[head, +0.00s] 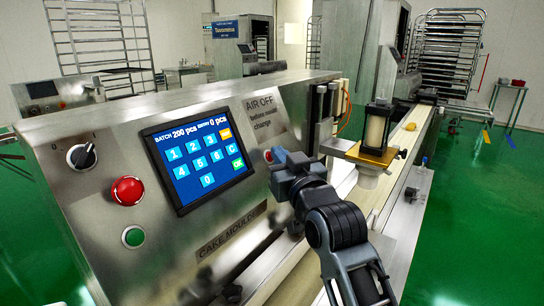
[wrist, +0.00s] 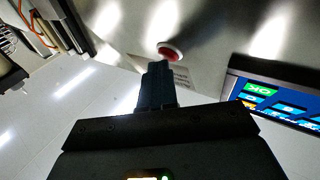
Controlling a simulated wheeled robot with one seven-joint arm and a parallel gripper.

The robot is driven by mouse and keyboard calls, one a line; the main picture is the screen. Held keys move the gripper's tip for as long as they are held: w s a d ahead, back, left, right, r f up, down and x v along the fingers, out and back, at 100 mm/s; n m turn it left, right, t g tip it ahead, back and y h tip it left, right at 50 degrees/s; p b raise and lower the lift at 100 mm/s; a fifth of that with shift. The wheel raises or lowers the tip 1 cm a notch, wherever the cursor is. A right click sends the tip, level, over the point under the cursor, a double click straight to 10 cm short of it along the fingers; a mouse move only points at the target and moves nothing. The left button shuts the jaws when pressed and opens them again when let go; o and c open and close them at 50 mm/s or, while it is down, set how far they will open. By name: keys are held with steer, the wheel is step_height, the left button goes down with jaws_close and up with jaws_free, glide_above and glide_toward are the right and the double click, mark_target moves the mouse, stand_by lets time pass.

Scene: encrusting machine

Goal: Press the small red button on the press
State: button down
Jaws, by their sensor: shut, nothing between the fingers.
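The small red button (head: 268,156) is on the sloping steel front panel (head: 230,215) of the machine, just right of the touchscreen. It also shows in the wrist view (wrist: 171,52) as a red disc with a pale rim, just beyond my fingertips. My gripper (head: 278,157) is shut and empty, right beside the button in the head view. In the wrist view, the closed fingers (wrist: 158,70) point at the panel slightly below and left of the button. I cannot tell whether they touch the panel; the button's face is not covered there.
The lit touchscreen (head: 200,153) is left of the button. A larger red mushroom button (head: 128,190), a green button (head: 133,236) and a black rotary knob (head: 82,156) are farther left. A conveyor (head: 408,130) with a yellow-plated unit (head: 372,154) runs at right.

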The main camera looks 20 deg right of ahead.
steer(key=shift+s+d+r+p, duration=0.3)
steer(key=shift+s+d+p, duration=0.1)
steer(key=shift+s, duration=0.2)
steer(key=shift+s+d+r+p, duration=0.55)
steer(key=shift+s+d+r, duration=0.1)
steer(key=shift+s, duration=0.25)
steer(key=shift+s+d+r+p, duration=0.55)
steer(key=shift+s+d, duration=0.1)
steer(key=shift+s, duration=0.25)
steer(key=shift+f, duration=0.15)
